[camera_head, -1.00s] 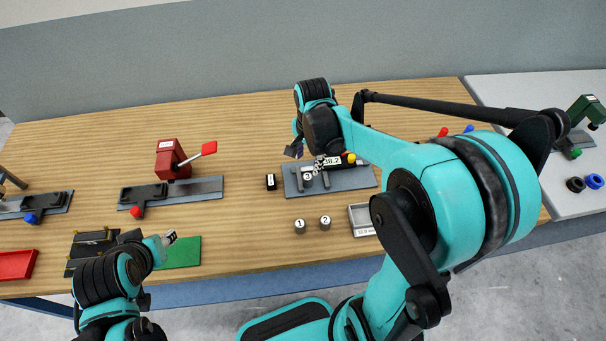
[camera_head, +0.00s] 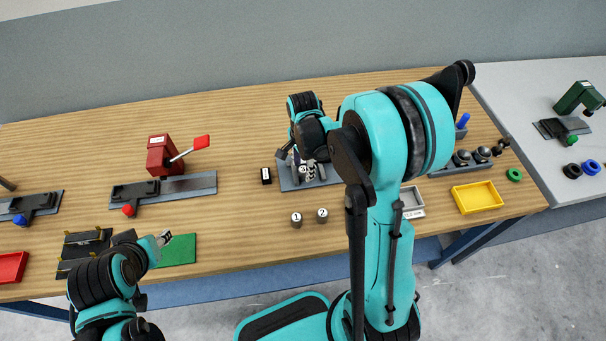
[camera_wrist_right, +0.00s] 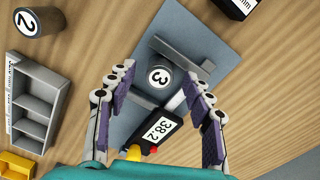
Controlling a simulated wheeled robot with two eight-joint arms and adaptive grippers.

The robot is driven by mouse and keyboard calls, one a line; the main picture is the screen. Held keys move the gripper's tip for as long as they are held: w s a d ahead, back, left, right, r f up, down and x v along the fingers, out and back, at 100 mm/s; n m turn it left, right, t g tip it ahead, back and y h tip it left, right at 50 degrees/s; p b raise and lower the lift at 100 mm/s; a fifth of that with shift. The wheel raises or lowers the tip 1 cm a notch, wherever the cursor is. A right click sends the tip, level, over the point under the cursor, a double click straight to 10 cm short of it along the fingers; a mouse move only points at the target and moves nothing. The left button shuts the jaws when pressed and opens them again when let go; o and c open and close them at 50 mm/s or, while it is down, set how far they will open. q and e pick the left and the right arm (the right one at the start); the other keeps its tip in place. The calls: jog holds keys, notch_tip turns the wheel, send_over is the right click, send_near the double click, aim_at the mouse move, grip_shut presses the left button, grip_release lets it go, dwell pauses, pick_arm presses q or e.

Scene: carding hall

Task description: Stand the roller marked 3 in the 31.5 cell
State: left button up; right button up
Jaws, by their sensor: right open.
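The roller marked 3 (camera_wrist_right: 160,77) stands upright on the grey gauge plate (camera_wrist_right: 190,30), beside the gauge's bar; it also shows in the head view (camera_head: 303,169). The gauge display (camera_wrist_right: 159,131) reads 38.2. My right gripper (camera_wrist_right: 160,85) is open, with its fingers on either side of the roller and a visible gap to each. A grey tray with cells (camera_wrist_right: 52,112) lies at the left in the wrist view and right of my arm in the head view (camera_head: 421,212). Its label is too small to read. My left gripper (camera_head: 165,238) is over the green mat; its jaws are unclear.
Rollers marked 1 (camera_head: 296,221) and 2 (camera_head: 323,216) stand in front of the gauge plate. A black labelled block (camera_head: 266,176) stands left of it. A yellow tray (camera_head: 477,197) is at the right. A red clamp (camera_head: 162,155) stands at the left.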

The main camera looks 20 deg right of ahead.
jog(key=shift+r, duration=0.1)
jog(key=shift+c, duration=0.3)
grip_shut()
jog(key=shift+r, duration=0.5)
jog(key=r, duration=0.1)
jog(key=r+p, duration=0.2)
jog(key=r, duration=0.1)
jog(key=shift+s+d, duration=0.3)
jog(key=shift+s, duration=0.1)
jog(key=s+d+r+p, duration=0.2)
jog(key=s+d+r, duration=0.4)
jog(key=s, duration=0.2)
jog(key=shift+s+d, duration=0.15)
jog(key=shift+s, duration=0.25)
